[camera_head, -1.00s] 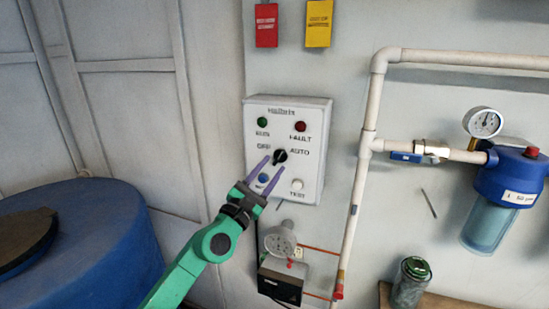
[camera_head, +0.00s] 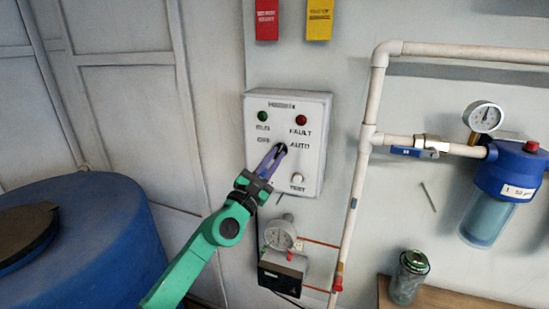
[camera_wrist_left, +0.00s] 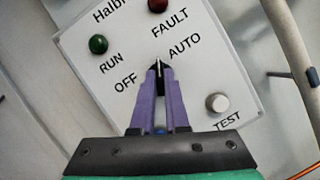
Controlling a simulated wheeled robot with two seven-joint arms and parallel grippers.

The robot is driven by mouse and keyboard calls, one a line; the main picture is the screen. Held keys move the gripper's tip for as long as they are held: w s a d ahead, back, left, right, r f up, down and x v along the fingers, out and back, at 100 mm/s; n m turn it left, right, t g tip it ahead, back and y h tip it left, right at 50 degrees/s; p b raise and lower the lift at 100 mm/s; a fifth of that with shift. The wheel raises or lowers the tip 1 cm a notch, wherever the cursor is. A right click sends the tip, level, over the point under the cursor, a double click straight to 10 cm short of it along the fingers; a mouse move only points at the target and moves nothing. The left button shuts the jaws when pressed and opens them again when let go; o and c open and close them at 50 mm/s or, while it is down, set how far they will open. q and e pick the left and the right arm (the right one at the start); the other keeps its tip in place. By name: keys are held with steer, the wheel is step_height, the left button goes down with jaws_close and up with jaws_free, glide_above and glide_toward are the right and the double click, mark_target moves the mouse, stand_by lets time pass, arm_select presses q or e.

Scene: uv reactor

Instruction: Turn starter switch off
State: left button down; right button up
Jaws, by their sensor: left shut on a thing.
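A white control box (camera_head: 312,125) is on the wall in the head view. It has a green RUN light (camera_head: 262,116), a red FAULT light (camera_head: 301,119) and a TEST button (camera_head: 297,178). The black starter switch (camera_wrist_left: 158,66) sits between the OFF and AUTO labels in the left wrist view. Its pale pointer line looks nearly upright there. My left gripper (camera_head: 277,153) is shut on the switch, its purple fingers on either side of the knob. My right gripper is not in view.
A white pipe (camera_head: 367,130) runs up the wall right of the box. A gauge (camera_head: 280,236) and a small black box (camera_head: 282,274) are below. A blue tank (camera_head: 100,240) stands at left, a blue filter (camera_head: 512,180) at right.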

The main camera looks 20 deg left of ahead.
arm_select(q)
steer(key=n+y, duration=0.1)
steer(key=n, duration=0.2)
steer(key=shift+d+n+t+y+p, duration=0.1)
steer(key=shift+n+t+y+p, duration=0.2)
steer(key=shift+t+y+p, duration=0.1)
steer(key=n+y, duration=0.2)
steer(key=n, duration=0.2)
steer(key=shift+d, duration=0.1)
steer(key=n+y, duration=0.2)
steer(key=n, duration=0.2)
steer(key=n+y+p, duration=0.1)
steer(key=n+y, duration=0.1)
steer(key=n, duration=0.3)
steer(key=shift+d+y, duration=0.15)
steer(key=shift+y, duration=0.25)
steer(key=c, duration=0.9)
jaws_free()
